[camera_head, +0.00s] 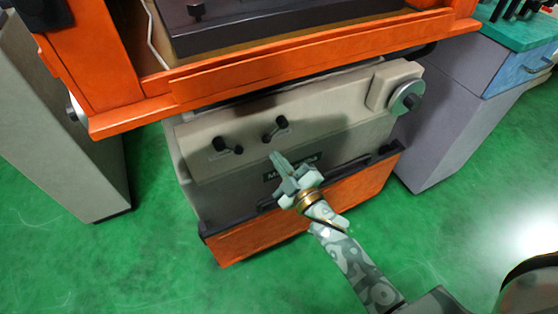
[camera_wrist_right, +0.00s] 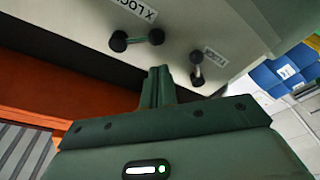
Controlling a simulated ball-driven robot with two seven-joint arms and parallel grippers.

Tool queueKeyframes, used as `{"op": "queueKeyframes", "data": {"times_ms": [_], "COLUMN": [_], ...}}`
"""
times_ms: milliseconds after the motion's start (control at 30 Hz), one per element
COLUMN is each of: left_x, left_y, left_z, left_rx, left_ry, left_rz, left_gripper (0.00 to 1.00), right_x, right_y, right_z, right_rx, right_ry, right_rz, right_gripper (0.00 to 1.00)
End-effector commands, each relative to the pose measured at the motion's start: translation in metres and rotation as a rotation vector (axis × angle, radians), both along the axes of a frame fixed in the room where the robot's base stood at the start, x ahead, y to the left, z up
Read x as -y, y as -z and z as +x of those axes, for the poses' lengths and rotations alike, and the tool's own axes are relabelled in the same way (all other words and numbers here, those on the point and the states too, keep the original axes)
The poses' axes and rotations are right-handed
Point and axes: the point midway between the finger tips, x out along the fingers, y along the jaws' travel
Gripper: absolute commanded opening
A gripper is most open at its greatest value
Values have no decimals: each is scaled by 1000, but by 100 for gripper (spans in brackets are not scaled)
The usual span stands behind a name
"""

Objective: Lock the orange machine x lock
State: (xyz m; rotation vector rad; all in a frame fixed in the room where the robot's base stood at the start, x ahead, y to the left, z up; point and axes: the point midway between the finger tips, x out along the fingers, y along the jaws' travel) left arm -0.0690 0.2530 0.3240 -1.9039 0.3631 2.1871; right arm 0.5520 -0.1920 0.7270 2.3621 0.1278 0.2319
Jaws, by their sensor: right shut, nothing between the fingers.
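The orange machine (camera_head: 320,62) fills the top of the head view, with a grey-beige front below its orange table. Two small dark-knobbed levers, a left lever (camera_head: 226,147) and a right lever (camera_head: 276,128), sit on this front. The head view is too coarse to tell which is the x lock. In the right wrist view, the x lock lever (camera_wrist_right: 136,40) lies beside a label (camera_wrist_right: 137,9) reading X LOC, its end cut off. My right gripper (camera_head: 277,158) is shut and empty, just below the levers; its fingertips also show in the wrist view (camera_wrist_right: 160,72). My left gripper is not in view.
A second lever (camera_wrist_right: 197,68) with a small label is close to the right in the wrist view. A round handwheel (camera_head: 407,98) sticks out at the front's right end. A grey cabinet (camera_head: 458,110) stands to the right. Green floor (camera_head: 150,240) is clear in front.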

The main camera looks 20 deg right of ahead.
Motion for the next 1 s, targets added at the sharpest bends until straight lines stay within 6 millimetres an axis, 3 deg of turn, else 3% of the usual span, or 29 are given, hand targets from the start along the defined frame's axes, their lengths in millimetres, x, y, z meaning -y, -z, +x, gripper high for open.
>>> {"op": "queueKeyframes", "data": {"times_ms": [200,400,567,1000], "left_x": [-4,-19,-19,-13], "left_y": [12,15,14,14], "left_z": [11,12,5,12], "left_rx": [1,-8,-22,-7], "left_ry": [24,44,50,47], "left_rz": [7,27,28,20], "left_gripper": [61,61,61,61], "right_x": [-6,-10,-11,-9], "right_y": [-1,-6,-8,-8], "right_z": [40,63,68,68], "right_rx": [-1,-1,-1,-1], "right_ry": [0,-1,0,0], "right_rz": [0,1,0,-16], "right_gripper": [0,0,0,0]}}
